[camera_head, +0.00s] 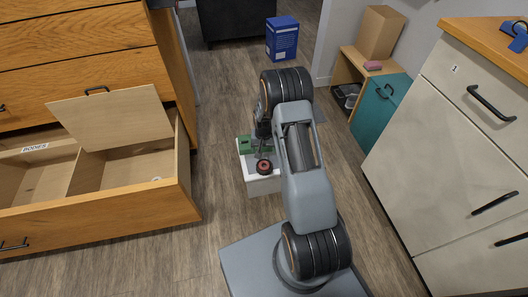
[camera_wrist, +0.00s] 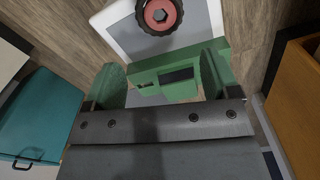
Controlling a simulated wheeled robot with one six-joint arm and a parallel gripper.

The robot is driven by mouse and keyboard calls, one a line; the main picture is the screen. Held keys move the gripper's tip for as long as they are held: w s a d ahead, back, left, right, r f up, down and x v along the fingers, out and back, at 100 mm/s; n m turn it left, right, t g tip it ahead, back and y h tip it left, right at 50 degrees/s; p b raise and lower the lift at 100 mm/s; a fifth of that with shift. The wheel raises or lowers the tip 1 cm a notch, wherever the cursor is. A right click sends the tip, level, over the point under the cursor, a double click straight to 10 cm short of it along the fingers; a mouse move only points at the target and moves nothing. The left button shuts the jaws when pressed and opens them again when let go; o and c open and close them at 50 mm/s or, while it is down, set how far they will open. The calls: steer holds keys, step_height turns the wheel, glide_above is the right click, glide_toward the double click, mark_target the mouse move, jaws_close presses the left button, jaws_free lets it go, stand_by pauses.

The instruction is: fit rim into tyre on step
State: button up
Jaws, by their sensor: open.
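The black tyre (camera_head: 264,167) lies flat on the white step (camera_head: 264,187), near its front edge. I cannot tell how deep the rim sits. The tyre (camera_wrist: 178,19) is cut off by the top edge of the wrist view. My gripper (camera_wrist: 158,76) is open, its two green fingers spread apart. It is apart from the tyre and rim, over the green block part of the step. My arm hides part of the step in the head view.
A green block (camera_wrist: 168,80) with a dark slot lies beyond the fingertips in the wrist view. An open wooden drawer (camera_head: 100,205) with a leaning board stands left. A pale cabinet (camera_head: 450,150) and a teal box (camera_head: 377,107) stand right. The floor around the step is clear.

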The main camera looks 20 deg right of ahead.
steer(key=s+a+r+n, duration=0.1)
steer(key=s+a+r, duration=0.15)
steer(key=r, duration=0.95)
steer(key=s+a+r+n+t, duration=0.1)
steer(key=s+a+r+n, duration=0.1)
steer(key=s+r, duration=0.6)
steer(key=s+a+r+n+t, duration=0.1)
steer(key=s+a+r+n, duration=0.1)
steer(key=s+a+r, duration=0.3)
steer(key=s+r, duration=0.3)
steer(key=s, duration=0.3)
steer(key=shift+a+r+t, duration=0.3)
steer(key=shift+r, duration=0.1)
steer(key=shift+w, duration=0.1)
